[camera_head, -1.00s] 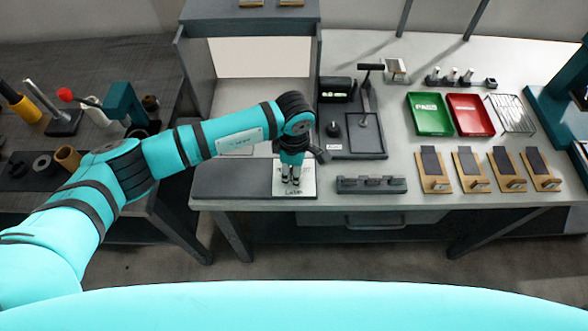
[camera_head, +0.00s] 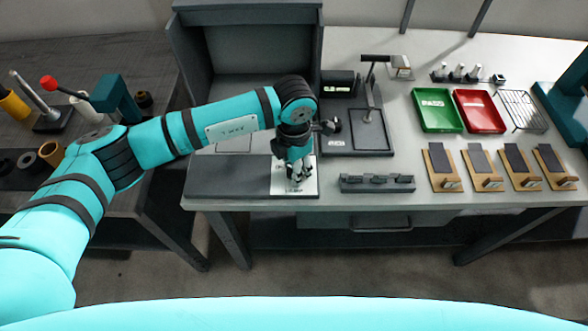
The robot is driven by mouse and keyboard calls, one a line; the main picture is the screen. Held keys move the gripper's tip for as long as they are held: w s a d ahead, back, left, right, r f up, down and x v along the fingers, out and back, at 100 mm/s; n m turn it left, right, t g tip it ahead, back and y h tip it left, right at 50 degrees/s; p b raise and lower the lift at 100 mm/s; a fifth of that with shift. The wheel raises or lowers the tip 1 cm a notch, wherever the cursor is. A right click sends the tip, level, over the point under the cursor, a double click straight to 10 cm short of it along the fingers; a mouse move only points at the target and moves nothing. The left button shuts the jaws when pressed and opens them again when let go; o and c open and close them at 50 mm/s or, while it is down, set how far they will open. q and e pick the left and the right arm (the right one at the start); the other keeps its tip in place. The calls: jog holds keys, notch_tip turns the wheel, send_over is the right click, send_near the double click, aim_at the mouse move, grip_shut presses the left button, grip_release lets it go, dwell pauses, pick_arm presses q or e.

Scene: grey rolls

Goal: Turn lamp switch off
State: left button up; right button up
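The lamp switch plate (camera_head: 310,187) is a small light panel with dark lettering at the front edge of the table. My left gripper (camera_head: 298,182) points down over it, its fingertips at or just above the plate. The switch itself is hidden behind the fingers. The fingers are too small to tell whether they are open or shut, or touching the switch. The grey booth (camera_head: 185,75) behind my arm has a dark grey interior with no light showing inside. My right gripper is not in view.
A dark mat (camera_head: 230,177) lies left of the plate, and a grey slotted rack (camera_head: 377,184) stands right of it. Behind are a black stand (camera_head: 372,140), a green tray (camera_head: 436,110) and a red tray (camera_head: 473,111). Several wooden phone holders (camera_head: 443,167) stand at the right.

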pick_arm(q)
jog(key=shift+n+b, duration=0.45)
jog(key=shift+n, duration=0.65)
jog(key=o, duration=1.1)
jog(key=shift+o, duration=0.2)
notch_tip(320, 180, up, 12)
jog(key=shift+s, duration=0.1)
